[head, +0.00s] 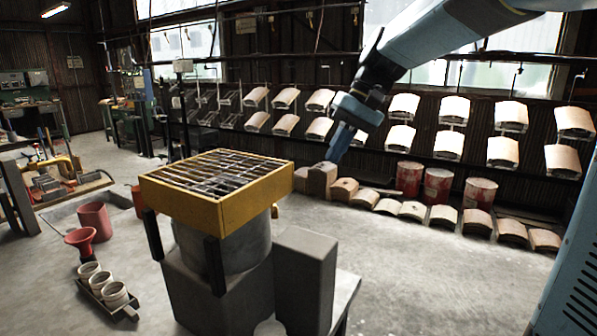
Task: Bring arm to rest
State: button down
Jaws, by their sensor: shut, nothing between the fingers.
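My arm (430,50) reaches in from the upper right and hangs down toward the middle of the head view. My gripper (338,146) is at its lower end, pointing down and slightly left. It is shut and holds nothing. It is in the air, to the right of and apart from the yellow-framed grate. Behind it in the picture are the curved pieces along the back wall. The fingertips are small and dark against the background.
A yellow-framed grate (258,212) stands on a grey pedestal (308,262) in front. Curved tan pieces (454,110) hang in rows at the back. Red drums (438,186) stand below them. Pots (112,292) sit at lower left. The floor at right (440,275) is clear.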

jog(key=s+d+f+t+h, duration=0.2)
jog(key=s+d+f+t, duration=0.1)
jog(key=s+d, duration=0.4)
jog(key=s+d+f+m+t+h, duration=0.1)
jog(key=s+d+f+t+h, duration=0.2)
jog(key=s+d+f, duration=0.2)
jog(key=s+d, duration=0.3)
jog(key=s, duration=0.3)
jog(key=shift+d+m, duration=0.3)
jog(key=shift+d, duration=0.1)
